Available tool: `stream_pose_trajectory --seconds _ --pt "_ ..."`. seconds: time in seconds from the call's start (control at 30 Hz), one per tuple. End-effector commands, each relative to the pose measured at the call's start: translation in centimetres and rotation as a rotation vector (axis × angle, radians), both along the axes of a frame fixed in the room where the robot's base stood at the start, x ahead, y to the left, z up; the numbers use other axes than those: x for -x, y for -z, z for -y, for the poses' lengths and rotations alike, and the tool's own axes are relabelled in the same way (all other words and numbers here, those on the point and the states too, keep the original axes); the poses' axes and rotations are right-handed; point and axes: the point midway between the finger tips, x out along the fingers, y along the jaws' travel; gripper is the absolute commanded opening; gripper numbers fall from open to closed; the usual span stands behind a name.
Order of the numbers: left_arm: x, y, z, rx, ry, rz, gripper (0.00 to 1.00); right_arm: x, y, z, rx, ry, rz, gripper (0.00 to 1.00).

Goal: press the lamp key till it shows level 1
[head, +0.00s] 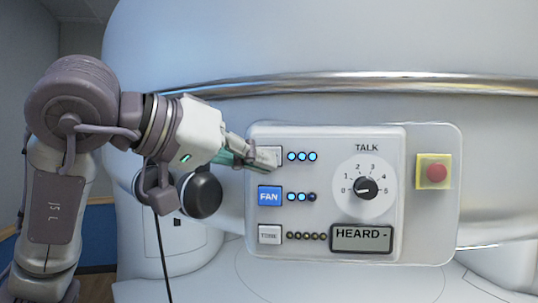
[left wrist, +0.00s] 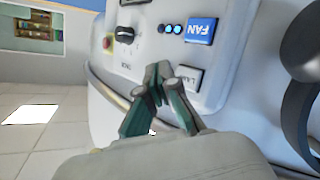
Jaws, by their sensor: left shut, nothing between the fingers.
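The lamp key (left wrist: 190,77) is a pale key at the panel's top left in the head view, where my gripper covers most of it. Its row of three lights (head: 302,156) is all lit blue. My left gripper (head: 262,158) is shut and empty, its fingertips in front of or at the lamp key. In the left wrist view, my left gripper's fingertips (left wrist: 157,78) overlap the panel just left of the lamp key. I cannot tell whether they touch it. My right gripper is not in view.
The panel (head: 428,225) also carries a blue FAN key (head: 269,196) with two of three lights lit, a TONE key (head: 269,235), a TALK dial (head: 367,188), a display reading HEARD - (head: 362,237) and a red button (head: 437,173). A metal rail (head: 400,79) runs above.

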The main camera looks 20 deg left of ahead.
Motion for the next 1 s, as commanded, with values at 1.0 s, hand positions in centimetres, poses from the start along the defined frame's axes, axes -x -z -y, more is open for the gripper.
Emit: stream_pose_trajectory --seconds 1.0 --pt "-2.4 -0.1 -0.4 0.000 -0.001 0.002 0.00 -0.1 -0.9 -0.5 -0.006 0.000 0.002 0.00"
